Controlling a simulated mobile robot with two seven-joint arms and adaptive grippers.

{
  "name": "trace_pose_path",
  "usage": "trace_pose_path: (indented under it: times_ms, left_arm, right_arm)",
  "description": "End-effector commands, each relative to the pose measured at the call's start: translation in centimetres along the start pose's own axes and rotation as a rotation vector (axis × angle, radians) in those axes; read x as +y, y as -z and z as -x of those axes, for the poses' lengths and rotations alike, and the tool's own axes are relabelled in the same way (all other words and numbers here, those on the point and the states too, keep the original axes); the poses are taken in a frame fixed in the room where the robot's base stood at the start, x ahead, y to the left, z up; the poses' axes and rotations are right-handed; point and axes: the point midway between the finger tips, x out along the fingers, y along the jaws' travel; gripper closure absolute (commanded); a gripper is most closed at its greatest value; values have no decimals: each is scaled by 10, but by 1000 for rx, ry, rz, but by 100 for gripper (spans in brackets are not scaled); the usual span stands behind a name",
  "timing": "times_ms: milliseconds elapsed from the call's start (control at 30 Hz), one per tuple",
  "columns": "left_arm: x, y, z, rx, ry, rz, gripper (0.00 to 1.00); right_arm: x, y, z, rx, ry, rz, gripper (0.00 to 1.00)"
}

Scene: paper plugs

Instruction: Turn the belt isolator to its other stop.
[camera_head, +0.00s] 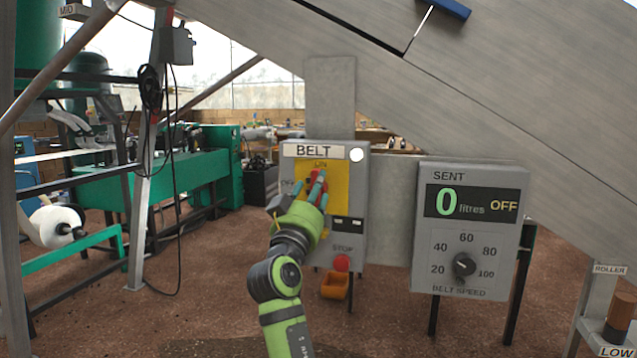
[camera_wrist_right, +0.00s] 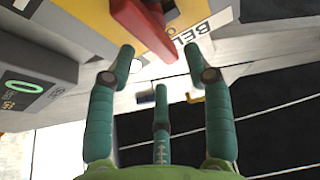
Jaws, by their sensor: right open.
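The belt isolator is a red handle (camera_head: 317,177) on the yellow plate (camera_head: 338,190) of the grey BELT box (camera_head: 355,220). ON is printed above it and OFF to its left. The handle appears to point up towards ON, though my fingers partly hide it. My right gripper (camera_head: 318,190) is in front of the plate, at the handle. In the right wrist view the red handle (camera_wrist_right: 143,25) reaches down between the tips of my open right gripper (camera_wrist_right: 158,60). I cannot tell whether any finger touches it. My left gripper is out of view.
Below the plate are a red STOP button (camera_head: 341,263) and an orange holder (camera_head: 335,287). A white lamp (camera_head: 356,155) is at the box's top right. To the right, a panel (camera_head: 468,228) reads 0 litres OFF with a speed dial (camera_head: 465,267). A sloping conveyor (camera_head: 450,80) hangs above.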

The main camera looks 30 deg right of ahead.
Motion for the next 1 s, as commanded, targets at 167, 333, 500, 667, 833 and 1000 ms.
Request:
trace_pose_path:
  times_ms: [167, 333, 500, 667, 833, 1000]
  left_arm:
    - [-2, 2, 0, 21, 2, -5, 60]
    - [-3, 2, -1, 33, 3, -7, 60]
    - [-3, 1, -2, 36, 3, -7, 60]
    - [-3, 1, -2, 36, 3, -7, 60]
    - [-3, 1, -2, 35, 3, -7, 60]
    - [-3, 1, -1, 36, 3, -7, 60]
  right_arm:
    - [0, 2, -30, 1, 0, 3, 48]
    - [-1, 1, -45, 1, 2, 2, 48]
    - [-1, 0, -49, 0, 3, 1, 48]
    - [-1, 0, -48, 0, 3, 1, 52]
    - [-2, 0, -48, 1, 4, 1, 100]
    - [-2, 0, -48, 1, 6, 1, 100]
